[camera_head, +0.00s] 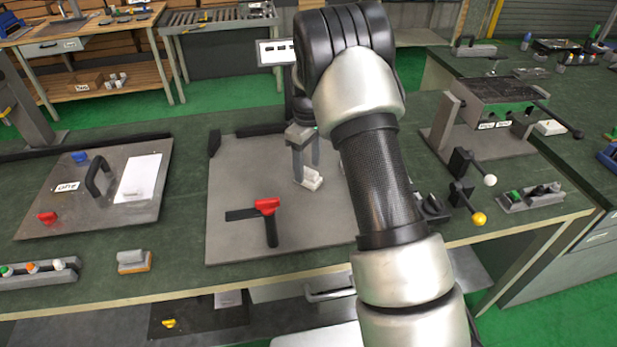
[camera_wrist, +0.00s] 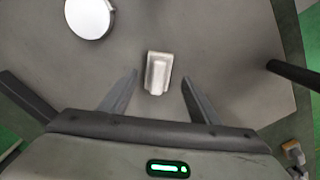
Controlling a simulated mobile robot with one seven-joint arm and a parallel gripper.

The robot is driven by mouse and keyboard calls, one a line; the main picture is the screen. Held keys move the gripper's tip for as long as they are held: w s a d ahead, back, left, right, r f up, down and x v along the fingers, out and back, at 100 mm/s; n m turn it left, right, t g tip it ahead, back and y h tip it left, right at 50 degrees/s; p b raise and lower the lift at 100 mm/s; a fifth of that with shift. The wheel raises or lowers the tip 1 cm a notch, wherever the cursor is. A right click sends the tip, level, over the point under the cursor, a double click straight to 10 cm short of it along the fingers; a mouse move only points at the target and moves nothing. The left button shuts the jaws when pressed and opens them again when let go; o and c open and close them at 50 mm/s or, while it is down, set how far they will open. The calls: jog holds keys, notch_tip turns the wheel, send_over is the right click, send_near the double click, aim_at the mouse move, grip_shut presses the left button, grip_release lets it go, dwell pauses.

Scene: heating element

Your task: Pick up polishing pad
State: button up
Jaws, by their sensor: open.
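A small pale block with a raised grip, which looks like the polishing pad (camera_head: 309,182), lies on the grey plate in the head view. In the wrist view the pad (camera_wrist: 157,72) is near the middle, between the fingertips as seen from above. My gripper (camera_head: 307,170) points down over it, fingers apart on either side; the wrist view shows the fingers (camera_wrist: 159,79) spread and nothing held. I cannot tell the exact height of the fingertips above the plate. A similar grey block with an orange base (camera_head: 134,262) lies at the bench's front left.
The grey plate (camera_head: 230,180) carries a red-and-black clamp-like tool (camera_head: 267,207) left of the pad. A white round disc (camera_wrist: 90,17) is near the pad in the wrist view. Levers with white (camera_head: 490,180) and yellow knobs (camera_head: 479,219) stand right. My arm hides part of the plate.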

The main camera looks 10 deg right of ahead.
aim_at(309, 170)
notch_tip(309, 170, down, 4)
jog(key=shift+w+d+r, duration=0.1)
jog(key=shift+d+r, duration=0.05)
jog(key=shift+r, duration=0.1)
jog(key=c, duration=1.3)
jog(key=shift+o, duration=0.2)
notch_tip(309, 170, up, 10)
jog(key=shift+r, duration=0.1)
jog(key=o, duration=0.6)
jog(key=c, duration=0.4)
